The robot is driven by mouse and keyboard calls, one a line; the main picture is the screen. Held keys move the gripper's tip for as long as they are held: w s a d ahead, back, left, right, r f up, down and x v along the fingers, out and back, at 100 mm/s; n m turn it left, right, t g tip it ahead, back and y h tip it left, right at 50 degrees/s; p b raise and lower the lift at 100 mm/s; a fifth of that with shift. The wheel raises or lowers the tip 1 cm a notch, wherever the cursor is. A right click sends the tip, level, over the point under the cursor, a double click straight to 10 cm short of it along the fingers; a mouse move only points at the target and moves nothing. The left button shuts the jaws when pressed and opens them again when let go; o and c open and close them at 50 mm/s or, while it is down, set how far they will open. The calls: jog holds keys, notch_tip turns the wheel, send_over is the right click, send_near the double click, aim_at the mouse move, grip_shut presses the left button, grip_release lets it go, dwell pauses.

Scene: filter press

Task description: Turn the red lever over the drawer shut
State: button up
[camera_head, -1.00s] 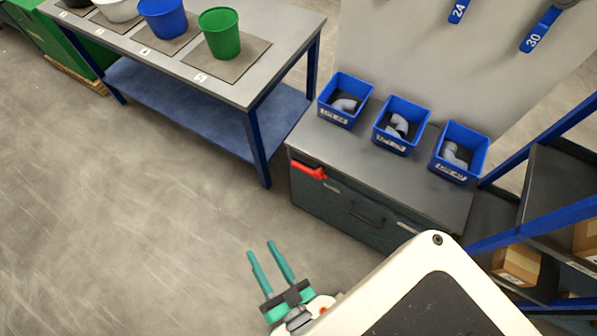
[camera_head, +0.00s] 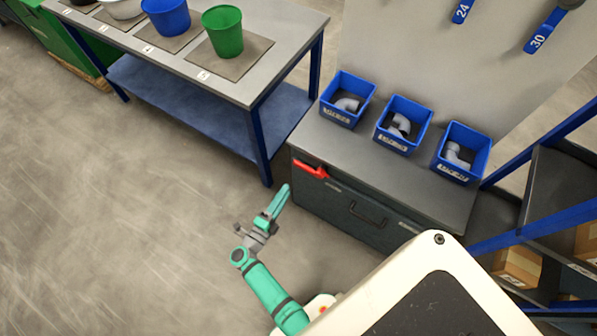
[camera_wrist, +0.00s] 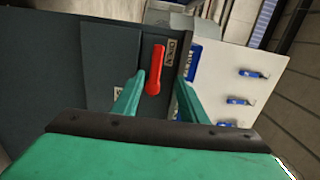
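The red lever (camera_head: 311,171) is on the upper left of the dark cabinet front (camera_head: 330,208), above the drawer with a black handle (camera_head: 367,213). In the wrist view the red lever (camera_wrist: 155,69) lies beside a label reading "OPEN" (camera_wrist: 172,52). My gripper (camera_head: 280,199) is to the lower left of the lever in the head view, apart from it. In the wrist view my gripper (camera_wrist: 158,88) has its two green fingers spread, with the lever beyond and between them. Nothing is held.
Three blue bins (camera_head: 403,124) with grey pipe elbows stand on the cabinet top (camera_head: 340,142). A workbench (camera_head: 240,91) with buckets stands to the left. A blue-framed shelf (camera_head: 530,232) stands at the right. The floor left of the cabinet is clear.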

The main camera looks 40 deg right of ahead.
aim_at(301, 168)
jog(key=shift+m+g, duration=0.3)
jog(key=x, duration=1.1)
jog(key=shift+f, duration=0.2)
grip_shut()
